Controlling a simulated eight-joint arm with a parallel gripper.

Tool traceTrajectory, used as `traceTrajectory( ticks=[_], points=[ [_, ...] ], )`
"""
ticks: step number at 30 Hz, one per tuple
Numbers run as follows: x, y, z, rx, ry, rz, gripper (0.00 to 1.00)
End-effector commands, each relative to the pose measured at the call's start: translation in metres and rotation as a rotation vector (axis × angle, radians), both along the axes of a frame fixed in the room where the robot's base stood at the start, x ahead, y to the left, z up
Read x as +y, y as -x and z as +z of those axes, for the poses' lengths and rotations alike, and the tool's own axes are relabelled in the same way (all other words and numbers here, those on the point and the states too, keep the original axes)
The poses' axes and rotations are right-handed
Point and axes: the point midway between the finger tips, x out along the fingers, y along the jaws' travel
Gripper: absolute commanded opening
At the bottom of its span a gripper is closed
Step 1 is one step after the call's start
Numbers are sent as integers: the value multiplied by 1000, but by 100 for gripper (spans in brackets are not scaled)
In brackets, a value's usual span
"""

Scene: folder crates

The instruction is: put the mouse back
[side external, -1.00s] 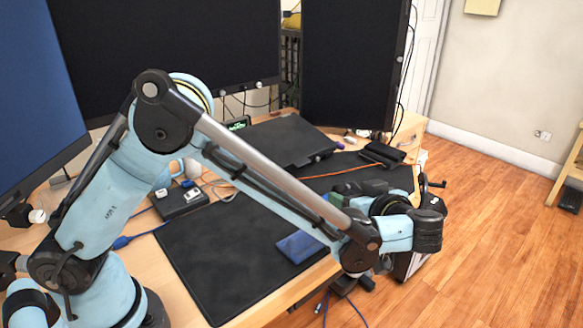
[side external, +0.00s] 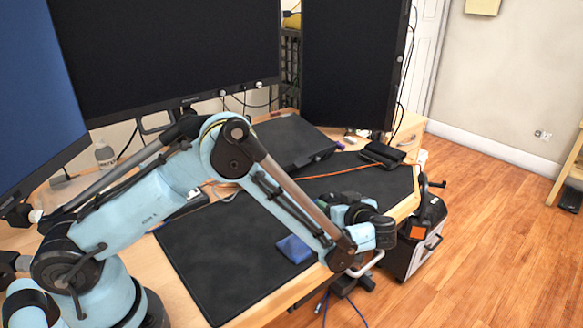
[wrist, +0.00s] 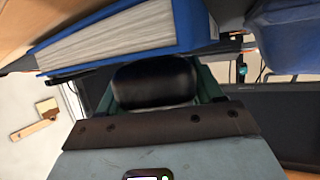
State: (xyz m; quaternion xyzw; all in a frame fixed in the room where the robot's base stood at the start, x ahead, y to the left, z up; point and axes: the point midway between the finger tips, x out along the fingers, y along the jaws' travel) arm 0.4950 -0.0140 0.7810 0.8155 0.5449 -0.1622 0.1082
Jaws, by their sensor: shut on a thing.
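A black, rounded thing, which looks like the mouse (wrist: 153,82), sits between the teal fingers of my gripper (wrist: 155,98) in the wrist view. The gripper is shut on it. In the side view my gripper (side external: 347,211) is over the right part of the desk, beyond the black desk mat (side external: 215,262). My own wrist hides most of it there, and I cannot make out the mouse.
A small blue item (side external: 294,248) lies on the mat's right edge. A closed black laptop (side external: 285,140) and a black case (side external: 382,154) lie farther back. Monitors (side external: 355,65) line the back. In the wrist view, a thick blue folder (wrist: 130,38) is close to the gripper.

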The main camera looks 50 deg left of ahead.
Motion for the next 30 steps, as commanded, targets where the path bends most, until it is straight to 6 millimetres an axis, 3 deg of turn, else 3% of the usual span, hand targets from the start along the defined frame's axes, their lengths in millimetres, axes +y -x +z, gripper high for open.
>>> traceTrajectory(
  ticks=[11, 12, 16, 26, 30],
  points=[
    [0, 0, -3, 0, 0, 0, 33],
    [0, 0, -3, 0, 0, 0, 72],
    [0, 0, -3, 0, 0, 0, 91],
    [0, 0, -5, 0, 0, 0, 91],
    [-14, 5, 1, -1, 0, -4, 91]
  ],
)
